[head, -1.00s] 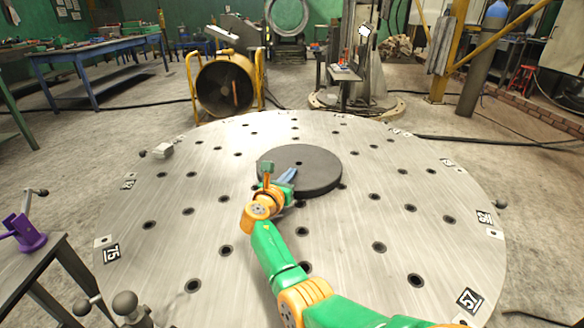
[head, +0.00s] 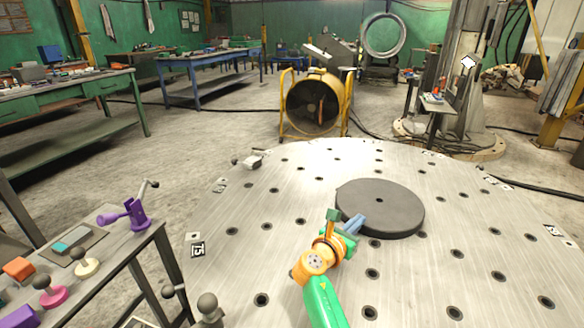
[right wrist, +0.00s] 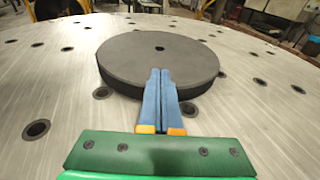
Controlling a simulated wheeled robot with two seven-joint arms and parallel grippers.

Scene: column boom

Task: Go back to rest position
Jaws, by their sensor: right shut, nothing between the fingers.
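My right gripper (head: 355,224) is at the near left edge of a dark grey round disc (head: 385,200) in the head view. The disc lies flat on a large round metal table with holes (head: 290,215). In the right wrist view the blue fingers of my right gripper (right wrist: 160,75) are pressed together with nothing between them. Their tips overlap the near part of the disc (right wrist: 130,55); I cannot tell whether they touch it. My left gripper does not show.
A side table at the left (head: 110,265) bears a purple crank piece (head: 130,213) and several coloured knobs. A yellow-framed drum fan (head: 314,103) stands behind the round table. A blue workbench (head: 205,65) stands further back. Open floor (head: 190,140) lies between them.

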